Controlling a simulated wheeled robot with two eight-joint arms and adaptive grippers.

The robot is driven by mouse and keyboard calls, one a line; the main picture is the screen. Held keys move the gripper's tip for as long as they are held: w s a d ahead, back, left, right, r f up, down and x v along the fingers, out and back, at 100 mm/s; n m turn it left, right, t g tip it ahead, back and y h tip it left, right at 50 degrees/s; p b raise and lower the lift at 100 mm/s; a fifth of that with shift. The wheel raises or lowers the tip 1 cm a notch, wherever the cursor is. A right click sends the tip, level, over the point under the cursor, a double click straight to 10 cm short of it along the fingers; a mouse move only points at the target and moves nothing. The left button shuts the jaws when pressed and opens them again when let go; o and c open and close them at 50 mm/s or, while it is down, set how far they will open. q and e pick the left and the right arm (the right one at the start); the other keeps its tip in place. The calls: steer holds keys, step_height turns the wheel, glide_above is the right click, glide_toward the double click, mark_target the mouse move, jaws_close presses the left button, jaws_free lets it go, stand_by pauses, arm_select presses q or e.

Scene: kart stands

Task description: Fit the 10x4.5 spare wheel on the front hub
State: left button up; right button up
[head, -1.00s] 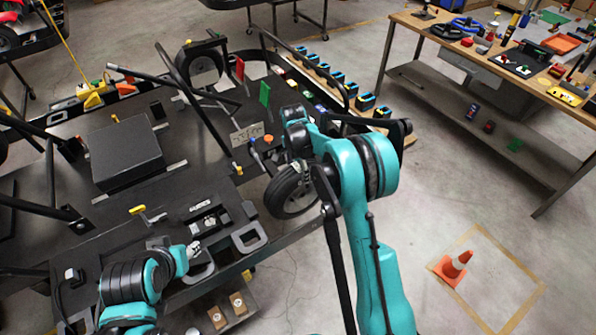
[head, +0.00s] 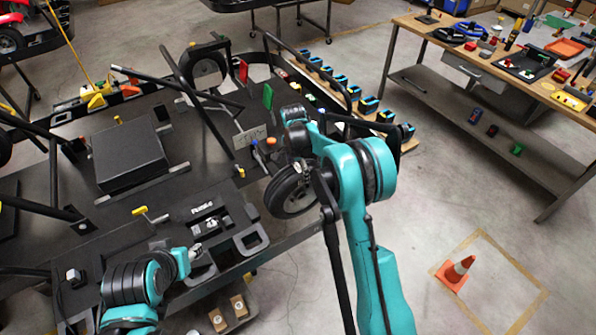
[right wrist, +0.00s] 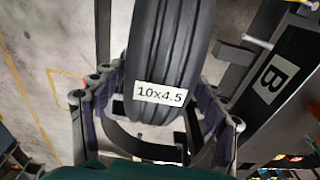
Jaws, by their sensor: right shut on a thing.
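The spare wheel (head: 283,199), a black tyre, hangs upright from my right gripper (head: 298,168) beside the kart's right edge. In the right wrist view, the tyre (right wrist: 172,45) with its white "10x4.5" label (right wrist: 160,93) stands between the gripper's two fingers (right wrist: 160,112), which are shut on it. A pale metal pin (right wrist: 257,41) sticks out to the right of the tyre, apart from it; I cannot tell whether it is the front hub. My left gripper (head: 193,251) is low over the kart's near end; its jaws are too small to read.
The dark kart frame (head: 128,155) with bars and a black box fills the left. A workbench (head: 480,62) stands at the upper right. An orange cone (head: 457,273) stands on open floor at the right.

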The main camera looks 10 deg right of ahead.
steer(key=shift+w+a, duration=0.2)
steer(key=shift+w, duration=0.3)
steer(key=shift+r, duration=0.1)
stand_by(0.3)
steer(key=o, duration=2)
steer(key=shift+c, duration=0.2)
steer(key=shift+s, duration=0.1)
